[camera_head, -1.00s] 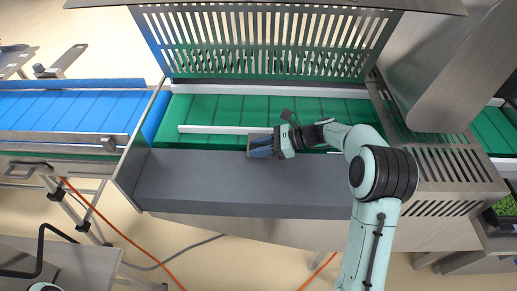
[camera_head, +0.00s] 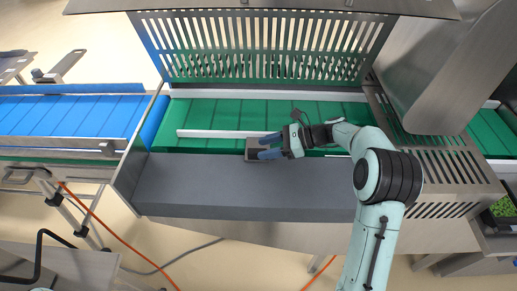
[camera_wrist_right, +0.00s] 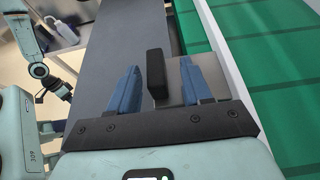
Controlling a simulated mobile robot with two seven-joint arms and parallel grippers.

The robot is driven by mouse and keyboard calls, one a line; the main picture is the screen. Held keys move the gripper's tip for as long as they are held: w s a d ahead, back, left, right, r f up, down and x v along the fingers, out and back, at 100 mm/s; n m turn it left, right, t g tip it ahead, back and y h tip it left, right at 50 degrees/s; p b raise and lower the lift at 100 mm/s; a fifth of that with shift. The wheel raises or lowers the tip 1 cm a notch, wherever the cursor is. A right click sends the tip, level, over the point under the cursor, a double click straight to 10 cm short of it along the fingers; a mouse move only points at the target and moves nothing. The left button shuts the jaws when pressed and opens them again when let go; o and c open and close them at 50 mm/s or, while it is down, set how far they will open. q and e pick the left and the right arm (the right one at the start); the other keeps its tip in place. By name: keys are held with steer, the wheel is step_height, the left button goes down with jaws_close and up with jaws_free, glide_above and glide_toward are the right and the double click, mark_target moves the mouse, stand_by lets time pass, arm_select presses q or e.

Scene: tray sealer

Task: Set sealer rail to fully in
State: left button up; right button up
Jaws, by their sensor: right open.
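The sealer's near rail, a long white bar (camera_head: 215,133), lies along the green belt near its front edge. A grey bracket with a dark block (camera_head: 252,149) sits at the grey front ledge beside this rail. My right gripper (camera_head: 268,147) is open, its blue fingers pointing left at the block. In the right wrist view, the black block (camera_wrist_right: 157,73) stands between the two open fingers, with gaps on both sides, over a grey metal plate (camera_wrist_right: 183,88). In that view, part of my left arm shows at the left, its gripper too small to read.
A second white rail (camera_head: 270,92) runs along the belt's back. The slotted guard (camera_head: 265,50) stands raised behind it. The grey ledge (camera_head: 230,185) in front is clear. A slotted metal housing (camera_head: 445,175) stands at the right, and a blue conveyor (camera_head: 60,113) lies at the left.

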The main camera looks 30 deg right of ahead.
steer(key=v, duration=1)
